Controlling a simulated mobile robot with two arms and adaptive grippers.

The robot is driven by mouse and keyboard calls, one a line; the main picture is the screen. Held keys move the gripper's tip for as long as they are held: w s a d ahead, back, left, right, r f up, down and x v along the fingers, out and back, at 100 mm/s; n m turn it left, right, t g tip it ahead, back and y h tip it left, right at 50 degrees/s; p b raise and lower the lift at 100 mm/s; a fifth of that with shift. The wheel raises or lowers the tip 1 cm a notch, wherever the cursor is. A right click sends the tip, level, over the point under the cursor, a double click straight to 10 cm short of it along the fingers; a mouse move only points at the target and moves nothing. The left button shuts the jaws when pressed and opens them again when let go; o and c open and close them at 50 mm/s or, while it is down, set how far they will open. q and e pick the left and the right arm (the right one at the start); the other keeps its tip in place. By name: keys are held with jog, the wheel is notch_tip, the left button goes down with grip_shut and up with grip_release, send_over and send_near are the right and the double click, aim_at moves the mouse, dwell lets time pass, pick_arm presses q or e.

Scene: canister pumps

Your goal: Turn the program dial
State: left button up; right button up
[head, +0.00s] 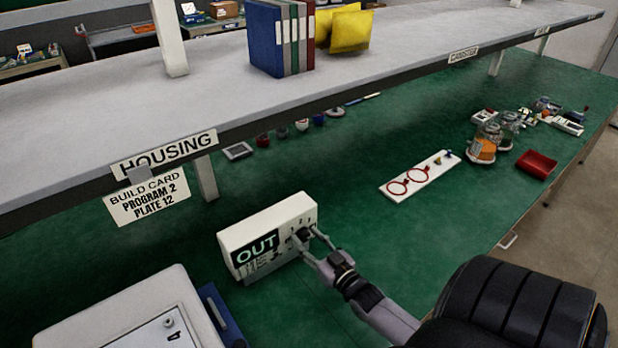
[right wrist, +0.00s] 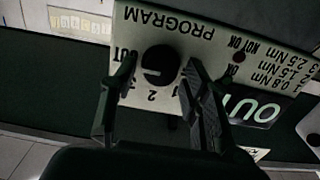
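The program dial (right wrist: 160,65) is a round black knob on a white controller box (head: 232,240), under the word PROGRAM. OUT, 1, 2 and 3 are printed around it. A pale mark on the knob points left in the right wrist view, toward the OUT side; its exact setting is hard to tell. The box's dark display (head: 257,250) reads OUT. My right gripper (right wrist: 158,82) has one finger on each side of the dial, with gaps showing; it also reaches the box's front in the head view (head: 311,243). My left gripper is not in view.
A build card (head: 148,197) reads PROGRAM 2, PLATE 12. The shelf (head: 85,120) overhangs the green bench (head: 395,130). A white board with red rings (head: 416,177), canisters (head: 486,143) and a red tray (head: 537,165) stand to the right. A white case (head: 125,315) is front left.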

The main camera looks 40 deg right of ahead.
grip_shut()
dwell(0.3)
